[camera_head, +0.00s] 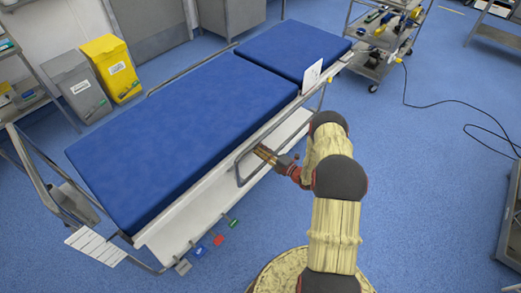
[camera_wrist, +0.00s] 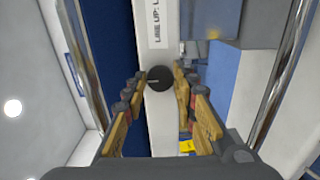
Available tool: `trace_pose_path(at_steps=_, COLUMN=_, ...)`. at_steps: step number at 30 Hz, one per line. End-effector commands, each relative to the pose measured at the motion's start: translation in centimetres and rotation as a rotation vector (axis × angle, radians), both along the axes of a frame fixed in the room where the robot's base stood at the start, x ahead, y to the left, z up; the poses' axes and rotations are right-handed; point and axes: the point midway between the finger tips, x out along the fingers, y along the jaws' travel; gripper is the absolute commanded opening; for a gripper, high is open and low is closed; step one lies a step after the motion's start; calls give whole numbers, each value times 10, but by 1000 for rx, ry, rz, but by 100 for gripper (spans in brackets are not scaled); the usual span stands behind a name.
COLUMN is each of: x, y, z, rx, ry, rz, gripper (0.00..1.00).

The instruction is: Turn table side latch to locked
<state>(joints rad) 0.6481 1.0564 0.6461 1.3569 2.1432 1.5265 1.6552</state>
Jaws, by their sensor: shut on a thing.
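The table (camera_head: 160,122) has blue pads and a white side rail panel. In the wrist view a round black knob (camera_wrist: 160,79), the side latch, sits on a white strip, with a short pale line on its face running roughly sideways. My gripper (camera_wrist: 160,75) has one finger on each side of the knob, shut on it. A white label (camera_wrist: 157,22) reading "LINE UP: L…" is just beyond it, its end cut off. In the head view my gripper (camera_head: 262,151) reaches the table's near side, inside the metal side rail; the knob is too hidden to make out there.
The metal side rail (camera_head: 240,170) loops close around my gripper. Colored pedals (camera_head: 219,240) stick out below the table's front end. A yellow bin (camera_head: 112,68) and a cart (camera_head: 382,40) stand farther back.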

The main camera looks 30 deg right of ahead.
Motion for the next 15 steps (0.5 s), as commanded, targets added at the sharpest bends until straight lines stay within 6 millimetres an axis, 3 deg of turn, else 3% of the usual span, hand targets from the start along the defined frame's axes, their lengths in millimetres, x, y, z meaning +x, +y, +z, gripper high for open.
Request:
trace_pose_path(at_steps=3, x=0, y=-1, z=-1, rx=1, ry=1, rz=-3, gripper=2)
trace_pose_path(at_steps=4, x=0, y=-1, z=-1, rx=1, ry=1, rz=-3, gripper=28)
trace_pose_path(at_steps=15, x=0, y=0, z=0, rx=0, ry=1, rz=-1, gripper=46)
